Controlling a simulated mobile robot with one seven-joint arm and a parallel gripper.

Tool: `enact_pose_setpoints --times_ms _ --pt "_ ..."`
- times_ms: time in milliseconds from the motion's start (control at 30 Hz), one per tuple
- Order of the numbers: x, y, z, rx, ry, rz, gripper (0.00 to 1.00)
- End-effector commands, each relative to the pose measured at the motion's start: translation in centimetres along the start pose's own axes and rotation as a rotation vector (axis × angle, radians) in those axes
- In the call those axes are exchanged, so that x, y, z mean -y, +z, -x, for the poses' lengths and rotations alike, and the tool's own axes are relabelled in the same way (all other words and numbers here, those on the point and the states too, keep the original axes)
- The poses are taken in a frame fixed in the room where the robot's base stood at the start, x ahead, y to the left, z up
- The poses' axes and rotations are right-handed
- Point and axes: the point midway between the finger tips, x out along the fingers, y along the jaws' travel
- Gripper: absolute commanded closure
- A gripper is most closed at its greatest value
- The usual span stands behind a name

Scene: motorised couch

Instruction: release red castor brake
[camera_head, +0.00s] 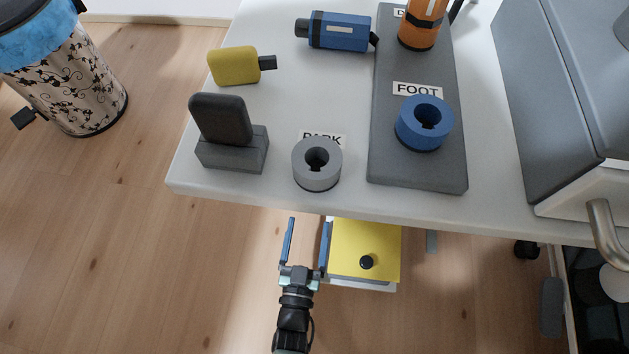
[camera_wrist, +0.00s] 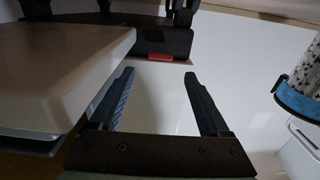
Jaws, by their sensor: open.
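A small red bar (camera_wrist: 153,57), possibly the castor brake, shows on a dark block (camera_wrist: 165,44) in the wrist view. It lies beyond the gap between my fingers, apart from them. I see no red brake in the head view. My gripper (camera_head: 310,221) is open and empty, just off the front edge of the white tabletop and left of a yellow panel with a black knob (camera_head: 367,262). It also shows in the wrist view (camera_wrist: 159,73), both blue fingers spread. A dark castor (camera_head: 526,250) sits under the table at the right; no red shows on it.
The white tabletop (camera_head: 330,105) carries a grey ring (camera_head: 317,167), a blue ring (camera_head: 425,124) marked FOOT, and a dark block in a stand (camera_head: 222,122). The yellow panel (camera_head: 348,240) is close to my right finger. A patterned bin (camera_head: 85,85) stands left; wooden floor lies clear between.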

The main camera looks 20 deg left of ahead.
Motion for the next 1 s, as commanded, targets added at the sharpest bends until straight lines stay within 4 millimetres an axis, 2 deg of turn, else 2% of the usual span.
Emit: enact_pose_setpoints --times_ms 200,433,600,900,1000 --pt "0.1 0.4 -4.9 -0.006 0.0 -0.001 0.2" --pt "0.0 0.3 -8.5 -0.003 0.0 -0.001 0.2" --pt "0.0 0.1 -9.7 -0.001 0.0 -0.001 0.2" --pt "0.0 0.0 -9.8 0.0 0.001 0.0 0.2" --pt "0.0 0.0 -9.8 0.0 0.001 0.0 0.38"
